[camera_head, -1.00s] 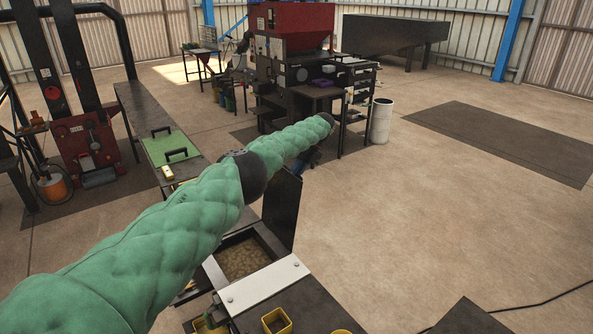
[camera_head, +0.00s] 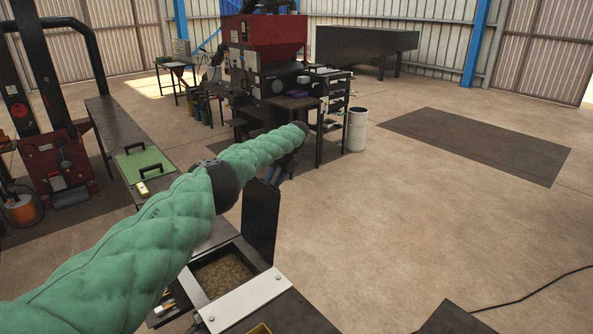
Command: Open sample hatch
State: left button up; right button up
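The sample hatch is a dark flat lid (camera_head: 262,222) standing about upright at the far right side of a square opening. Inside the opening (camera_head: 225,272) lies brown granular material. My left arm, in a green padded sleeve, reaches from the left across the picture, over the opening's left side. My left gripper (camera_head: 287,165) is a small dark and bluish shape just above and beyond the lid's top edge. It is partly hidden behind the arm's end, and its fingers cannot be made out. I cannot tell whether it touches the lid. My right gripper is not in view.
A pale metal plate (camera_head: 245,303) lies in front of the opening. A long bench with a green mat (camera_head: 146,172) stands at the left. A machine with a red hopper (camera_head: 263,37) and a white bin (camera_head: 357,130) stand behind.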

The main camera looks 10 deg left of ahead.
pick_arm(q)
jog(key=shift+w+a+r, duration=0.1)
jog(key=shift+a+r, duration=0.1)
jog(key=shift+r, duration=0.75)
jog(key=s+d+r+b, duration=0.1)
jog(key=s+d+r, duration=0.2)
jog(key=d+r, duration=0.4)
jog(key=d, duration=0.4)
jog(key=shift+s+d+b, duration=0.15)
jog(key=shift+s+b, duration=0.15)
jog(key=shift+b, duration=0.05)
jog(key=shift+r, duration=0.1)
